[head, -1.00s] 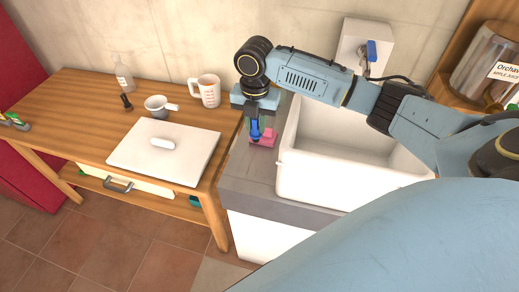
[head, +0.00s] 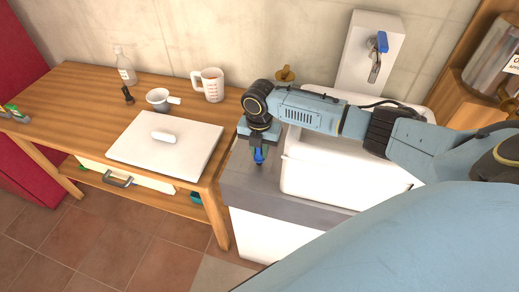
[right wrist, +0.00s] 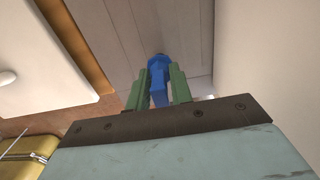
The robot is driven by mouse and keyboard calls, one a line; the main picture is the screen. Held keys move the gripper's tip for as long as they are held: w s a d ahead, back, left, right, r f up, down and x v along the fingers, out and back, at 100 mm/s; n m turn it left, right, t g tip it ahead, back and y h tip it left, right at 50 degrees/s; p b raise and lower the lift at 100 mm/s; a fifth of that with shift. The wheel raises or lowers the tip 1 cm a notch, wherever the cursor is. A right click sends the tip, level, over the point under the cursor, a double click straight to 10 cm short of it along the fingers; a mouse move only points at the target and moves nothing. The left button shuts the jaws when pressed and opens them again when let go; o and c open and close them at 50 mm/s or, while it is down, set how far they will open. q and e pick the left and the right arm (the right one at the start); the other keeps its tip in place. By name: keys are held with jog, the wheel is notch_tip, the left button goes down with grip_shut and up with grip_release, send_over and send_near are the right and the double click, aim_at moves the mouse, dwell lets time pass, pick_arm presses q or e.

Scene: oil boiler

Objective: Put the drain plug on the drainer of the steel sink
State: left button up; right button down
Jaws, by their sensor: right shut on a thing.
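A blue piece (head: 259,155), which I take to be the drain plug, is between the fingers of my right gripper (head: 258,150). It also shows in the right wrist view (right wrist: 160,77) between the green fingers (right wrist: 160,90). The gripper is shut on it and points down over the grey ridged drainer (head: 240,182), left of the white basin (head: 315,178). The blue piece is close to the drainer; I cannot tell whether it touches. My left gripper is not in view.
The wooden table (head: 70,95) stands left of the sink, with a white board (head: 165,148), mug (head: 209,86), small pot (head: 159,100) and bottle (head: 124,68). A tap with a blue handle (head: 382,42) is above the basin. The front of the drainer is clear.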

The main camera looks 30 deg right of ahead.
jog(key=shift+f, duration=0.3)
jog(key=c, duration=1.2)
grip_release()
jog(key=shift+c, duration=0.2)
notch_tip(320, 180, up, 12)
jog(key=shift+r+p, duration=0.15)
jog(key=shift+p, duration=0.2)
